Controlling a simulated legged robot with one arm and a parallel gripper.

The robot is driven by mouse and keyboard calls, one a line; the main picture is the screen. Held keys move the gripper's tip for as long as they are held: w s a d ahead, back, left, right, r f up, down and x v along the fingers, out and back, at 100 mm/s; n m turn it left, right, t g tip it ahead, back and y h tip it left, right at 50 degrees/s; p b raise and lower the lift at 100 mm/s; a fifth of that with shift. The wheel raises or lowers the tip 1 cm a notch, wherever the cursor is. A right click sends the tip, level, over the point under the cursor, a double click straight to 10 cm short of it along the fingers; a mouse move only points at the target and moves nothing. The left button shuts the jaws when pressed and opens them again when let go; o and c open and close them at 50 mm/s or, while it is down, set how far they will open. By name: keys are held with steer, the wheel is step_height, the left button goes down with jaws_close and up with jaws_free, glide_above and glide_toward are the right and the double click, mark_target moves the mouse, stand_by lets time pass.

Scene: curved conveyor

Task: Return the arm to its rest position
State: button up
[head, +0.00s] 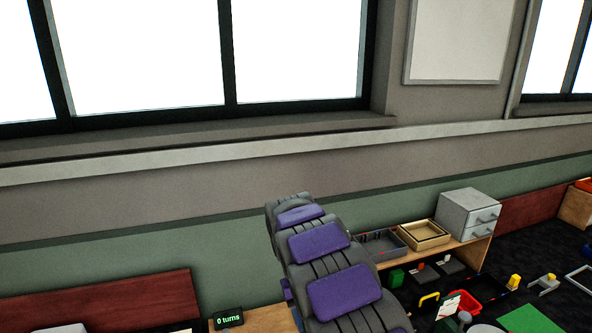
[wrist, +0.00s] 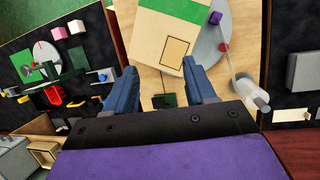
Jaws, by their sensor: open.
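My gripper (wrist: 158,68) shows in the wrist view as two blue fingers set well apart, with nothing between them. Below it, apart from the fingers, is a pale wooden surface (wrist: 150,60) with a green strip (wrist: 172,8) across it. In the head view my arm, grey with purple pads, rises from the bottom centre. The gripper itself cannot be made out there.
In the head view, a grey drawer box (head: 465,213) and open trays (head: 424,235) stand on a low shelf at right. A small "0 turns" display (head: 229,318) is at the lower left of the arm. The wrist view shows dark boards with small coloured parts (wrist: 60,33) at left.

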steer(key=s+d+r+m, duration=0.2)
steer(key=s+d+r, duration=0.35)
steer(key=s, duration=0.25)
steer(key=s+d+f+y+b, duration=0.1)
steer(key=s+d, duration=0.1)
steer(key=s, duration=1.2)
steer(key=s+d+f+m+t+y+b, duration=0.1)
steer(key=s+d, duration=0.2)
steer(key=s, duration=1.1)
steer(key=shift+y, duration=0.3)
